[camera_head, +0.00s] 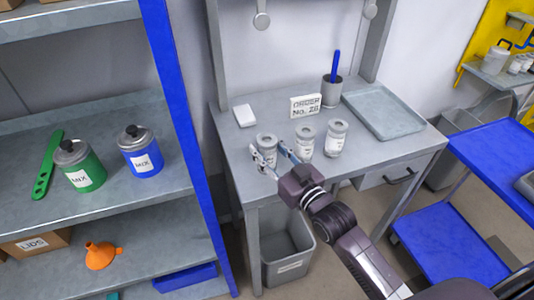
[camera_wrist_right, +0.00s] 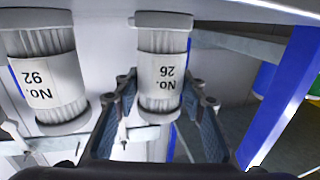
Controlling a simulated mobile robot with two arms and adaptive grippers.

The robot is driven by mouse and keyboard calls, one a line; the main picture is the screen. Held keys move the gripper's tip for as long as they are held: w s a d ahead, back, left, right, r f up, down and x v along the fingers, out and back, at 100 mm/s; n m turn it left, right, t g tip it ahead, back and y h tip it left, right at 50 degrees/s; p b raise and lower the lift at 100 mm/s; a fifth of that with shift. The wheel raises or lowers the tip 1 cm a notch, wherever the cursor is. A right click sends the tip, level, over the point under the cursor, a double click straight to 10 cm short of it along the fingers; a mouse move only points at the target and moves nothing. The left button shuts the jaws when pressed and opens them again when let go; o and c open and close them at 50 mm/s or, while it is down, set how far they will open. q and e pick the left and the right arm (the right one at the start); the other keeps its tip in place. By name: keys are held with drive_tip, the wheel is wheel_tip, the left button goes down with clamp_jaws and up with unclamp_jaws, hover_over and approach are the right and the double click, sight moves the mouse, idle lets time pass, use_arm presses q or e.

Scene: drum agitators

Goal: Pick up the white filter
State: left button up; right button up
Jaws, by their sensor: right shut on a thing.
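Three whitish-grey ribbed filters with white labels stand on the grey workbench in the head view: left (camera_head: 267,140), middle (camera_head: 304,139) and right (camera_head: 336,138). My right gripper (camera_head: 269,151) has its fingers around the left filter, from the bench's front side. In the right wrist view the shut gripper (camera_wrist_right: 161,90) holds a filter labelled No. 26 (camera_wrist_right: 161,66) between its fingers. Another filter, labelled No. 92 (camera_wrist_right: 46,72), is apart on the left. I cannot tell whether the held filter touches the bench. My left gripper is not in view.
An "ORDER" sign (camera_head: 305,105), a white block (camera_head: 244,115), a cup with a blue tool (camera_head: 332,92) and a grey tray (camera_head: 383,112) are on the workbench (camera_head: 228,150). A grey bin (camera_head: 289,256) is below. A blue-framed shelf (camera_head: 180,120) stands left.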

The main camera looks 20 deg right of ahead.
drive_tip(key=shift+r, duration=0.15)
wheel_tip(320, 180, up, 20)
drive_tip(key=s+d+f+m+h, duration=0.25)
drive_tip(key=s+f+h, duration=0.25)
drive_tip(key=s+f, duration=0.95)
drive_tip(key=w+a+r+n+y, duration=0.2)
drive_tip(key=w+r+y, duration=0.3)
drive_tip(key=w+r, duration=0.9)
drive_tip(key=shift+w+a+r+p, duration=0.2)
drive_tip(key=shift+w+p, duration=0.1)
drive_tip(key=shift+p, duration=0.1)
drive_tip(key=shift+n, duration=0.25)
wheel_tip(320, 180, down, 20)
drive_tip(key=shift+r, duration=0.1)
